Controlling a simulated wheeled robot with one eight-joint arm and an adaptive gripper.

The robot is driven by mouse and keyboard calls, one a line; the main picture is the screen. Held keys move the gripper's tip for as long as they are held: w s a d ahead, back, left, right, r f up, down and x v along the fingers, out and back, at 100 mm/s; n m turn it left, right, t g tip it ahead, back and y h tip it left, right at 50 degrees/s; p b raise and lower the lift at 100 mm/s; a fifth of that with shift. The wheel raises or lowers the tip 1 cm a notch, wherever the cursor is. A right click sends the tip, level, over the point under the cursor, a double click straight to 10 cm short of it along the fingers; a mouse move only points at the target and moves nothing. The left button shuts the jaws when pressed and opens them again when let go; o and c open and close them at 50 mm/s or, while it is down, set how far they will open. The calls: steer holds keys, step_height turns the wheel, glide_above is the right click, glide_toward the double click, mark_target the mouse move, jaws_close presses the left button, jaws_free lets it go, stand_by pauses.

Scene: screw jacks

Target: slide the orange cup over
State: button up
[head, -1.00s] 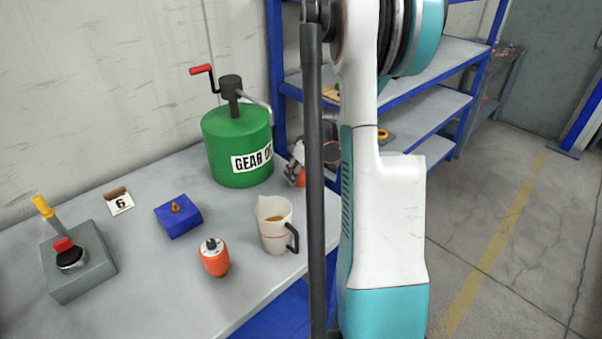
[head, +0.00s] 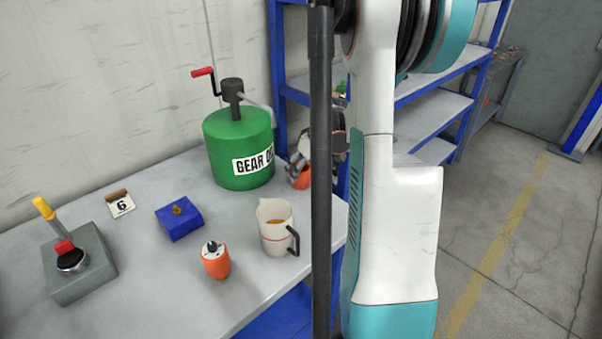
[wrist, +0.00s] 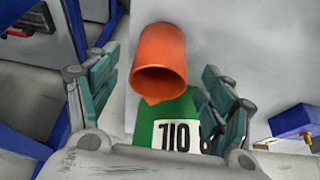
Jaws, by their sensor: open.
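The orange cup (wrist: 160,55) shows in the wrist view between the fingers of my gripper (wrist: 158,72), with its open mouth facing the camera. Both fingers are spread, with clear gaps to the cup, so the gripper is open and empty. In the head view the cup (head: 302,179) is a small orange patch at the table's back right, beside the green oil can. My gripper (head: 322,148) is just above and beside it there. The cup is partly hidden by my gripper and arm.
The green oil can (head: 238,148) stands close left of the cup. A measuring jug (head: 276,228), orange-and-white canister (head: 215,262), blue block (head: 179,219), number card (head: 121,205) and grey switch box (head: 80,270) occupy the table (head: 170,300). Blue shelving (head: 277,60) stands behind.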

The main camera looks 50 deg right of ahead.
steer(key=v, duration=0.7)
steer(key=shift+s+r, duration=0.2)
steer(key=shift+r, duration=0.1)
